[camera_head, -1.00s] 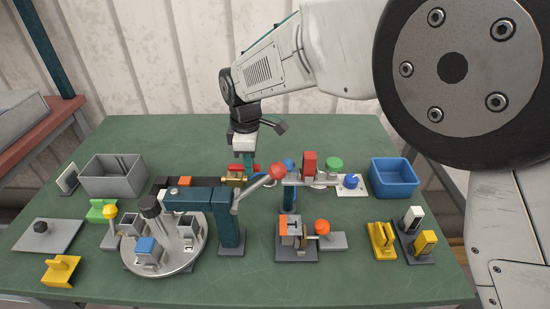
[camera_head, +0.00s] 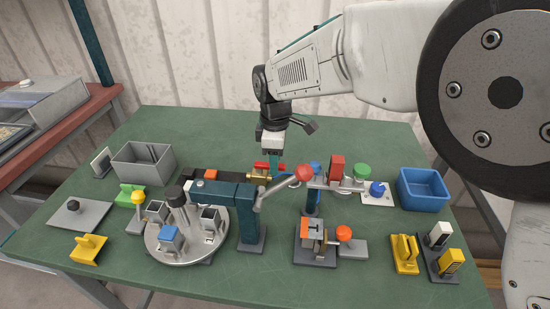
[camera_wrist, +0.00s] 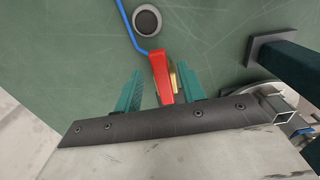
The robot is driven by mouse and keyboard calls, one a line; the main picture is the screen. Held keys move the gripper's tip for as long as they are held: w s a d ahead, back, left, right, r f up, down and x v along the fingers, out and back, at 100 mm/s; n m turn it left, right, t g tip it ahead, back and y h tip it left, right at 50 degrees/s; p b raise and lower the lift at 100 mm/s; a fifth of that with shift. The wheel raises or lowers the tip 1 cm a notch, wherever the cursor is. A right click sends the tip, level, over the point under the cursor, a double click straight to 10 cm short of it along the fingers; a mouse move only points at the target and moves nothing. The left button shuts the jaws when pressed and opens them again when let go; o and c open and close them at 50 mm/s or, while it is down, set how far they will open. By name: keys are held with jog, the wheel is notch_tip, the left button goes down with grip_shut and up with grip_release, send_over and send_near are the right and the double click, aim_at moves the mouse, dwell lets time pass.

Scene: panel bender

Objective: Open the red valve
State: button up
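The red valve (camera_head: 261,166) is a red handle on a brass body (camera_head: 257,177), near the middle of the green table. In the wrist view the red handle (camera_wrist: 160,78) lies between my two teal fingers, with a brass part (camera_wrist: 173,78) showing beside it. My gripper (camera_head: 273,160) points down at the valve from behind. In the wrist view my gripper (camera_wrist: 160,88) is open, with a clear gap between the left finger and the handle. The right finger is close to the brass part; I cannot tell whether they touch. The valve's lower part is largely hidden in the head view.
A teal post with a red-knobbed lever (camera_head: 304,173) stands just in front of the valve. A round metal turntable (camera_head: 188,250) is at front left. A grey bin (camera_head: 128,172) and a blue bin (camera_head: 402,190) flank the work area. The table's back strip is clear.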

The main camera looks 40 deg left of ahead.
notch_tip(320, 180, up, 8)
jog(key=shift+f, duration=0.1)
dwell(2.2)
